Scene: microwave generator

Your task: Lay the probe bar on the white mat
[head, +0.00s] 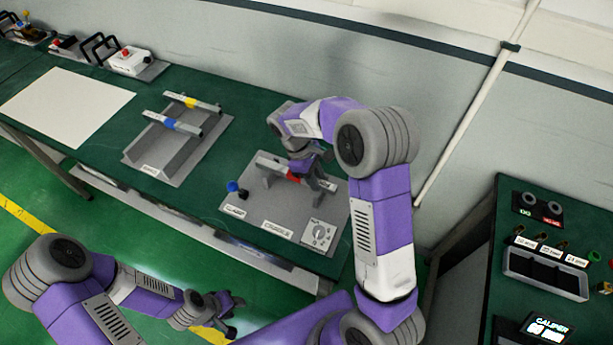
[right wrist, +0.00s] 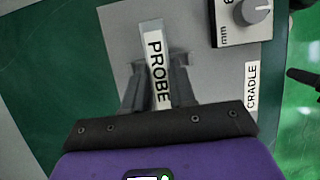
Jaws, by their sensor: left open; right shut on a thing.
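The probe bar (head: 270,163), light with a red band, is over the cradle plate (head: 262,212) in the head view. In the right wrist view its label, PROBE (right wrist: 157,68), shows between the fingers. My right gripper (head: 303,178) is shut on the bar near the red band; its fingers also show in the wrist view (right wrist: 158,85). I cannot tell whether the bar still touches the cradle supports. The white mat (head: 66,105) lies bare at the left of the bench. My left gripper (head: 228,312) is open and empty, in front of the bench, low in the view.
A grey rack (head: 165,150) with a yellow-banded bar (head: 192,102) and a blue-banded bar (head: 174,125) stands between mat and cradle. A dial box (head: 319,234) and blue knob (head: 233,187) are on the cradle plate. A white box (head: 131,61) stands behind the mat. A side bench is right.

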